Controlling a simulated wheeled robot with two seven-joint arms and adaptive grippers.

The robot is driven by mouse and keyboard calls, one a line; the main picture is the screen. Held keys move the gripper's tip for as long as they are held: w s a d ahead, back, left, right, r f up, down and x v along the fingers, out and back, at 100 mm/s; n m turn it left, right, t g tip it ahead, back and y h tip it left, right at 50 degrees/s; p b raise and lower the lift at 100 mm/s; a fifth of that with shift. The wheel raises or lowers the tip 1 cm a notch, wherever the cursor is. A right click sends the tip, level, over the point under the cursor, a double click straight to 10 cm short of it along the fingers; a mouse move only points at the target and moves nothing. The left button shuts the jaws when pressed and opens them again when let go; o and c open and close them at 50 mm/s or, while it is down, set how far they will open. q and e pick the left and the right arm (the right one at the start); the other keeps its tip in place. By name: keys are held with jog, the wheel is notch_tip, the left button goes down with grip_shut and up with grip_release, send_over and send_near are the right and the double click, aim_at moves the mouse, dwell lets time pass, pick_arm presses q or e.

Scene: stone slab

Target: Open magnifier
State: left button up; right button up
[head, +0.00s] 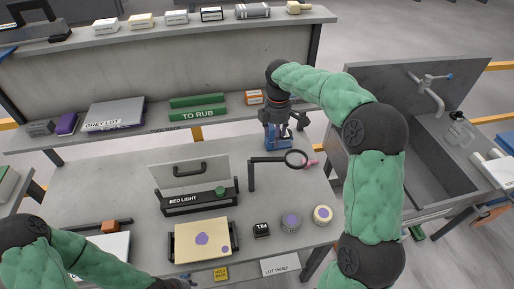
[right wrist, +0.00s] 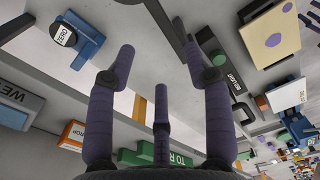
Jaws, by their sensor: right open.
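The magnifier (head: 270,160) stands on the bench in the head view. It has a dark upright post at its left, a level arm, and a round dark-rimmed lens at the right end. My right gripper (head: 283,119) is open and points down behind the arm, beside a blue stand. In the right wrist view the right gripper (right wrist: 165,70) has its fingers spread with nothing between them. A dark bar shows beyond the fingers there; I cannot tell whether it is the magnifier's arm. My left gripper (head: 175,284) is cut off at the bottom edge, its fingers unclear.
The blue stand (right wrist: 88,45) carries a round part marked ZERO. The red light box (head: 190,203), the tan board (head: 185,245) and round pots (head: 323,214) sit nearby. A shelf with a green TO RUB box (head: 198,114) runs behind. A sink (head: 432,160) is at right.

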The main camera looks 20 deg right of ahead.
aim_at(281, 161)
notch_tip(281, 161, down, 11)
jog(key=shift+r+b, duration=0.15)
jog(key=shift+b, duration=0.4)
grip_shut()
